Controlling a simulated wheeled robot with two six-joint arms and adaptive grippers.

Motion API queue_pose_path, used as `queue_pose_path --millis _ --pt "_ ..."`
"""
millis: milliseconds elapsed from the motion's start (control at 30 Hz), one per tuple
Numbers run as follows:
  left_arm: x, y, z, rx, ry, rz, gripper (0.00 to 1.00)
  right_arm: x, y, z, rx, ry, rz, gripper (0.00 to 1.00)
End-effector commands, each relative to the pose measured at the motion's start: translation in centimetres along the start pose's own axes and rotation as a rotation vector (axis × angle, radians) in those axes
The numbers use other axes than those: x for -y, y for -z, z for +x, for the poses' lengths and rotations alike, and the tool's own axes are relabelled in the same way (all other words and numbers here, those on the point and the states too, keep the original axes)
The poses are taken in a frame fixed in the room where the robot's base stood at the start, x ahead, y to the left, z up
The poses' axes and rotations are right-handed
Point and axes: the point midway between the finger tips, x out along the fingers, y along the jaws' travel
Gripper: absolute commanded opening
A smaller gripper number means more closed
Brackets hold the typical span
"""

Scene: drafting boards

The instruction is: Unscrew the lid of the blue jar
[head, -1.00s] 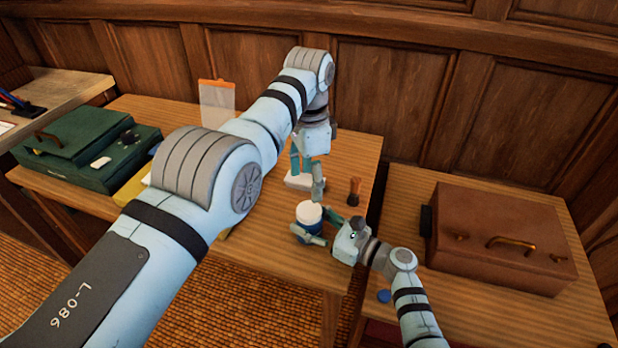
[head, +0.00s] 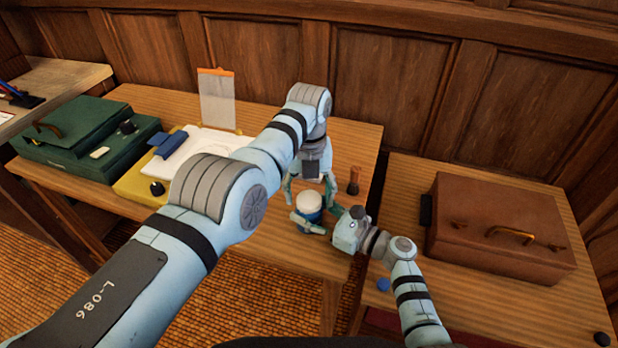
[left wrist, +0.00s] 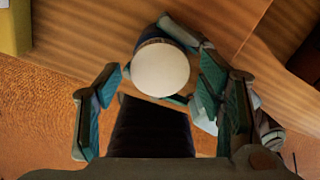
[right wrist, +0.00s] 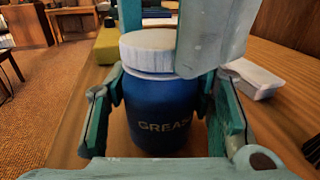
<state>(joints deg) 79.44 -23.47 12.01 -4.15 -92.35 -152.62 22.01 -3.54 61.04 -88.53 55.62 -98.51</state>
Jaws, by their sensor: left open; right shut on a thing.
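The blue jar (right wrist: 160,115) with lettering on its side stands upright on the wooden table and wears a white lid (right wrist: 150,50). In the head view the white lid (head: 308,199) shows below my left gripper (head: 309,190). My right gripper (right wrist: 160,90) is shut on the jar's body, one finger on each side. My left gripper is open, pointing down over the jar, its fingers on either side of the lid. In the left wrist view the round lid (left wrist: 161,68) lies between the open fingers; I cannot tell whether they touch it.
A brown case (head: 500,235) sits on the right table, with a small blue disc (head: 383,285) near its front left. A dark-orange upright object (head: 354,178) stands behind the jar. A yellow board with papers (head: 195,150) and a green case (head: 85,145) lie left. A white box (right wrist: 255,80) is close by.

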Motion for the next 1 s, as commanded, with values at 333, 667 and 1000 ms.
queue_pose_path --millis 333,667,1000 --pt "-0.02 0.00 0.32 0.001 0.000 -0.001 0.50 0.00 0.04 -0.01 -0.001 0.000 0.000 0.00" --pt "-0.02 0.00 0.31 0.001 0.000 -0.012 0.12 0.00 0.04 -0.01 -0.001 0.000 0.000 0.00" --pt "-0.01 0.03 0.19 0.002 -0.001 -1.101 0.12 0.01 0.04 -0.01 -0.001 0.001 0.000 0.00"
